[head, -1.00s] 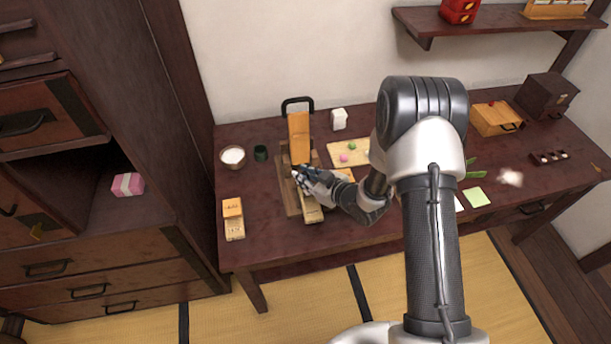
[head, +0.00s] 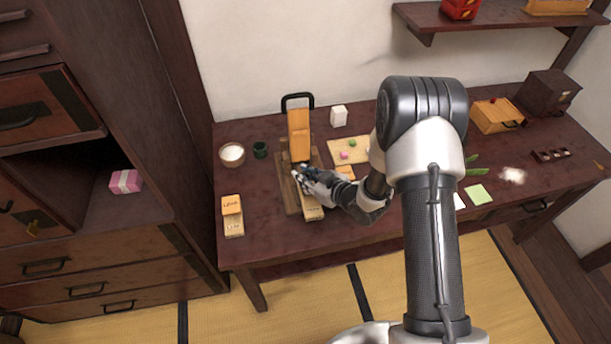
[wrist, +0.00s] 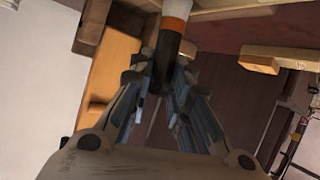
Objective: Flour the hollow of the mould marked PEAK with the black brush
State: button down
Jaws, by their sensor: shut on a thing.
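My gripper (wrist: 163,78) is shut on the black brush (wrist: 165,58), which shows a dark handle, an orange band and a pale end pointing away. In the head view my gripper (head: 299,175) is low over a wooden board stand (head: 289,196), and the brush cannot be made out there. A pale wooden mould (head: 313,214) lies on the stand just in front of the gripper, partly covered by it. Two more wooden blocks with markings (head: 232,205) (head: 234,227) lie at the table's left. I cannot read which one says PEAK.
A bowl of white powder (head: 232,155) and a dark green cup (head: 260,150) stand left of the stand. An upright orange board (head: 299,133) rises behind my gripper.

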jog(key=shift+d, duration=0.2)
dwell(0.3)
jog(key=shift+a+f, duration=0.1)
jog(key=shift+a, duration=0.05)
jog(key=shift+a+b, duration=0.25)
jog(key=shift+b, duration=0.1)
jog(key=shift+w+d, duration=0.15)
jog(key=shift+w, duration=0.05)
jog(key=shift+s+d, duration=0.15)
jog(key=shift+s, duration=0.25)
jog(key=shift+w+d+b, duration=0.1)
jog(key=shift+w+b, duration=0.2)
jog(key=shift+b, duration=0.05)
jog(key=shift+s+a, duration=0.2)
jog(key=shift+a, duration=0.2)
jog(key=shift+w+d, duration=0.15)
jog(key=shift+w, duration=0.15)
jog(key=shift+s+d+b, duration=0.1)
jog(key=shift+s+b, duration=0.25)
jog(key=shift+s, duration=0.05)
